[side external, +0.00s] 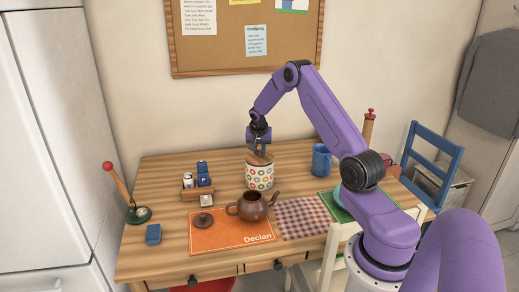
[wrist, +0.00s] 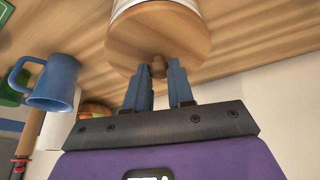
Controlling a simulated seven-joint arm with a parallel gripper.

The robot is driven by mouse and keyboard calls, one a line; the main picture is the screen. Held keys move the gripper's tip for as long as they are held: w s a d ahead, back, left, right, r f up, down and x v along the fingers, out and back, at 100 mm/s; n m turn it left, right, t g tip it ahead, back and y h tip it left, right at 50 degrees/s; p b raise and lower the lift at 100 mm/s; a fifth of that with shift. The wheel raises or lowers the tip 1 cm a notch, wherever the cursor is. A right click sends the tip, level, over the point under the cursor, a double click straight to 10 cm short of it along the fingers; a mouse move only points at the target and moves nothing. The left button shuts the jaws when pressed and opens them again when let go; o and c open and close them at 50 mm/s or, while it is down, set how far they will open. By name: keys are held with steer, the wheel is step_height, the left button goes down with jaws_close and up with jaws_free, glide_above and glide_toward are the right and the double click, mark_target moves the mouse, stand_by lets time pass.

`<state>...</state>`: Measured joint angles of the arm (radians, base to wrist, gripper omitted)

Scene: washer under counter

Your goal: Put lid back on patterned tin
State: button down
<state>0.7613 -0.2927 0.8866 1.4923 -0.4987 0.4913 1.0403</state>
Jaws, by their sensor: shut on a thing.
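The patterned tin (side external: 260,177), white with coloured rings, stands upright near the middle of the wooden table. Its round wooden lid (side external: 259,158) is at the tin's mouth and looks slightly tilted; I cannot tell whether it is seated. My gripper (side external: 259,143) is above the tin, shut on the lid's knob. In the wrist view the lid (wrist: 150,35) faces me, with its knob (wrist: 159,66) between the blue fingertips (wrist: 159,75). A strip of the white tin shows beyond the lid's edge, and most of the tin is hidden there.
A brown teapot (side external: 252,206) and a small brown lid (side external: 203,223) are on the orange mat (side external: 225,240) in front. A blue mug (side external: 321,160) stands to the right. A wooden caddy (side external: 198,192) with small blue boxes is left. A checked cloth (side external: 300,217) lies at front right.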

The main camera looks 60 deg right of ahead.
steer(key=shift+f, duration=0.1)
stand_by(0.7)
steer(key=shift+c, duration=2.1)
jaws_free()
steer(key=shift+r, duration=3.55)
jaws_close()
